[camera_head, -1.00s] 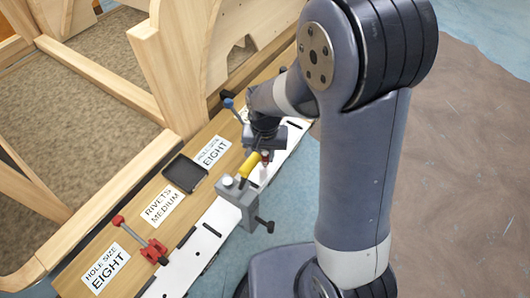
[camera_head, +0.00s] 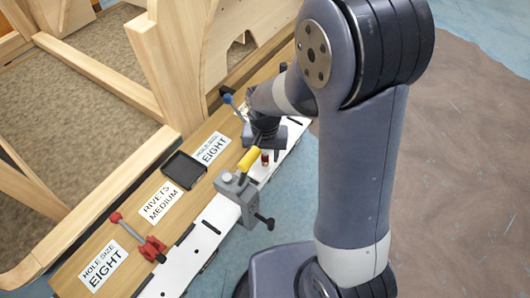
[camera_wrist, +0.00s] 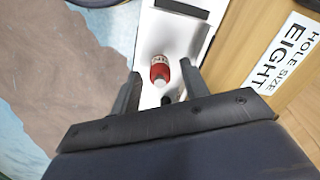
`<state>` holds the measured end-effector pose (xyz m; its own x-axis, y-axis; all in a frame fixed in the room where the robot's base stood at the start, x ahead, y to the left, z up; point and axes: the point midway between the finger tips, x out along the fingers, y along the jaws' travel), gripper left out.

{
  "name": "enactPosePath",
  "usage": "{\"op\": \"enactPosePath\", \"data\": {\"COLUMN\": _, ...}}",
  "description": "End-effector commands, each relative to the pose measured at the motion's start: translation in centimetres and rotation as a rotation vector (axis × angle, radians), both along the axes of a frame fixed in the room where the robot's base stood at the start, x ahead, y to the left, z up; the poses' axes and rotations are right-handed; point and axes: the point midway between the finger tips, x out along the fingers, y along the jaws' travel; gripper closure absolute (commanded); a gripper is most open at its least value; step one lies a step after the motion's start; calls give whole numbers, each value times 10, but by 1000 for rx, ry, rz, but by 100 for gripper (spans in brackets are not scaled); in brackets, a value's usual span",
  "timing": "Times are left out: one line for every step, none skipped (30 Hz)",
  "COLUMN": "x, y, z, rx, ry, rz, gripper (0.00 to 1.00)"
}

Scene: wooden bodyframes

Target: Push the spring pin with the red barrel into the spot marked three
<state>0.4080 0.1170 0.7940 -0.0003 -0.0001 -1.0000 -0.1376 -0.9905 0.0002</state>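The spring pin with the red barrel (camera_head: 265,158) stands on the white perforated strip along the bench edge, right of a yellow handle. In the wrist view the red barrel (camera_wrist: 160,70) has a white band with unreadable marks and a pale tip. My gripper (camera_wrist: 160,70) is open, with one dark finger on each side of the pin in the picture. I see gaps on both sides, and cannot tell how far down the fingers reach. In the head view my wrist hides most of the gripper. No spot marked three is readable.
A grey clamp (camera_head: 238,191) with the yellow handle (camera_head: 249,160) stands close by on the strip. A red toggle clamp (camera_head: 150,246) is at lower left, a blue-handled one (camera_head: 233,105) behind my wrist. A black tray (camera_head: 184,170) and printed labels lie on the wooden bench. Wooden frames rise behind.

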Motion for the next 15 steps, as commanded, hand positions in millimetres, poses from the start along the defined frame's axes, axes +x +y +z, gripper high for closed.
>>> {"op": "enactPosePath", "data": {"x": 0, "y": 0, "z": 0, "rx": 0, "ry": 0, "rz": 0, "gripper": 54}}
{"op": "enactPosePath", "data": {"x": 0, "y": 0, "z": 0, "rx": 0, "ry": 0, "rz": 0, "gripper": 54}}
{"op": "enactPosePath", "data": {"x": 0, "y": 0, "z": 0, "rx": 0, "ry": 0, "rz": 0, "gripper": 54}}
{"op": "enactPosePath", "data": {"x": 0, "y": 0, "z": 0, "rx": 0, "ry": 0, "rz": 0, "gripper": 54}}
{"op": "enactPosePath", "data": {"x": 0, "y": 0, "z": 0, "rx": 0, "ry": 0, "rz": 0, "gripper": 54}}
{"op": "enactPosePath", "data": {"x": 0, "y": 0, "z": 0, "rx": 0, "ry": 0, "rz": 0, "gripper": 54}}
{"op": "enactPosePath", "data": {"x": 0, "y": 0, "z": 0, "rx": 0, "ry": 0, "rz": 0, "gripper": 54}}
{"op": "enactPosePath", "data": {"x": 0, "y": 0, "z": 1, "rx": 0, "ry": -1, "rz": 0, "gripper": 54}}
{"op": "enactPosePath", "data": {"x": 0, "y": 0, "z": 3, "rx": 1, "ry": -2, "rz": 0, "gripper": 54}}
{"op": "enactPosePath", "data": {"x": 1, "y": 0, "z": 6, "rx": 1, "ry": -2, "rz": 0, "gripper": 54}}
{"op": "enactPosePath", "data": {"x": 1, "y": 0, "z": 9, "rx": 1, "ry": -3, "rz": 0, "gripper": 54}}
{"op": "enactPosePath", "data": {"x": 1, "y": 0, "z": 14, "rx": 1, "ry": -3, "rz": 0, "gripper": 54}}
{"op": "enactPosePath", "data": {"x": 1, "y": 0, "z": 19, "rx": 1, "ry": -4, "rz": 0, "gripper": 54}}
{"op": "enactPosePath", "data": {"x": 1, "y": 0, "z": 24, "rx": 2, "ry": -5, "rz": 0, "gripper": 54}}
{"op": "enactPosePath", "data": {"x": 1, "y": 0, "z": 32, "rx": 2, "ry": -5, "rz": 0, "gripper": 54}}
